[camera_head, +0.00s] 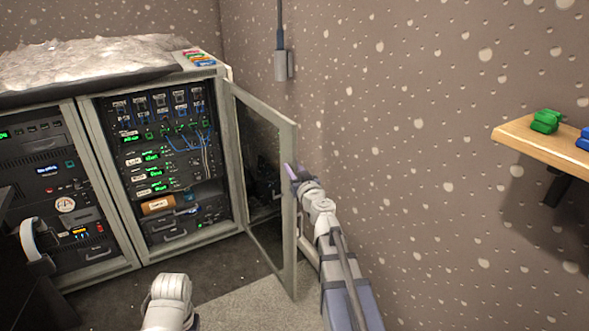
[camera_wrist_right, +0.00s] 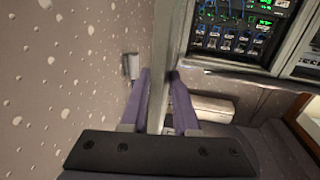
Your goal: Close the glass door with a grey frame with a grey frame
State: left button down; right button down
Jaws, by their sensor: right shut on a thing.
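The glass door with a grey frame (camera_head: 288,215) stands open, swung out from the right side of the rack cabinet. Dark glass fills its frame. My right gripper (camera_head: 291,173) is at the door's free outer edge, and its purple fingertips are partly hidden behind the frame. In the right wrist view, my right gripper (camera_wrist_right: 160,100) has one finger on each side of the grey door frame (camera_wrist_right: 172,55) and is shut on it. My left gripper is not in view.
The cabinet (camera_head: 232,160) holds lit equipment and cables. A wooden shelf (camera_head: 510,134) with green and blue items juts from the right wall. A grey wall fixture (camera_head: 283,65) hangs behind the door. Open floor (camera_head: 225,275) lies before the cabinet.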

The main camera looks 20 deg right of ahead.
jog(key=a+m+h, duration=0.1)
jog(key=a+h, duration=0.1)
jog(key=a, duration=0.5)
jog(key=shift+a, duration=0.15)
dwell(0.3)
jog(key=a+m+g+h, duration=0.1)
jog(key=a+h, duration=0.1)
jog(key=a, duration=0.5)
jog(key=shift+w+a+m, duration=0.25)
jog(key=shift+w+m, duration=0.1)
jog(key=shift+m, duration=0.05)
dwell(0.3)
jog(key=shift+a, duration=0.1)
jog(key=w+a+m+g+h, duration=0.1)
jog(key=a+h, duration=0.1)
jog(key=a, duration=0.5)
jog(key=shift+w+h, duration=0.3)
jog(key=shift+w, duration=0.05)
dwell(0.3)
jog(key=shift+a+m, duration=0.15)
jog(key=shift+m, duration=0.15)
